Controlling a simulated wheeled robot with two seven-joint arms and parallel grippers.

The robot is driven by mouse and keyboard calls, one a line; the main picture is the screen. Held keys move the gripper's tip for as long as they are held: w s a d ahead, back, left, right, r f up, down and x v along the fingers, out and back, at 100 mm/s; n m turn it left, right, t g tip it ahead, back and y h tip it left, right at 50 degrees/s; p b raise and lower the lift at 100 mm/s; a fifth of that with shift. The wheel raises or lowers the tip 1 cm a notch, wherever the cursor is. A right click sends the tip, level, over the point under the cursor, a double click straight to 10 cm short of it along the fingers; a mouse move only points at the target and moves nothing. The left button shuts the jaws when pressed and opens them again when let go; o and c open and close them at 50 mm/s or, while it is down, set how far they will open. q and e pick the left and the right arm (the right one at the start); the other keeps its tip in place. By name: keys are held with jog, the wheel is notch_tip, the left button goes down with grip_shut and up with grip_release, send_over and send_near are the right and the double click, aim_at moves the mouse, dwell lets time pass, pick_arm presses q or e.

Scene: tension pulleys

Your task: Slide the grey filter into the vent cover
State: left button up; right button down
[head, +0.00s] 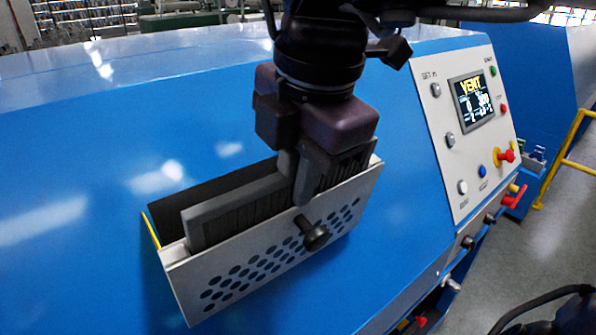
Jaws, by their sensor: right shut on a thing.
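The vent cover (215,290) is a light grey panel with rows of round holes and a black knob. It is tilted outward at the top from the blue machine, leaving a dark opening behind it. The grey filter (215,221) is a flat pleated block with a grey frame. It stands in the gap behind the cover, its upper part showing above the cover's top edge. My right gripper (300,190) comes from above and is shut on the filter's top edge, right of its middle. The filter's lower part is hidden by the cover. My left gripper is not in view.
The blue machine body (80,200) surrounds the vent. A control panel (468,120) with a small screen and several buttons is at the right. A red and yellow emergency knob (505,156) sticks out there. A yellow rail (570,160) stands at the far right.

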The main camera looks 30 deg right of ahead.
jog(key=shift+f, duration=0.25)
jog(key=shift+r, duration=0.1)
jog(key=shift+r+p, duration=0.3)
jog(key=shift+f, duration=0.15)
dwell(0.6)
jog(key=shift+f, duration=0.2)
jog(key=shift+r, duration=0.35)
dwell(0.6)
jog(key=shift+f, duration=0.15)
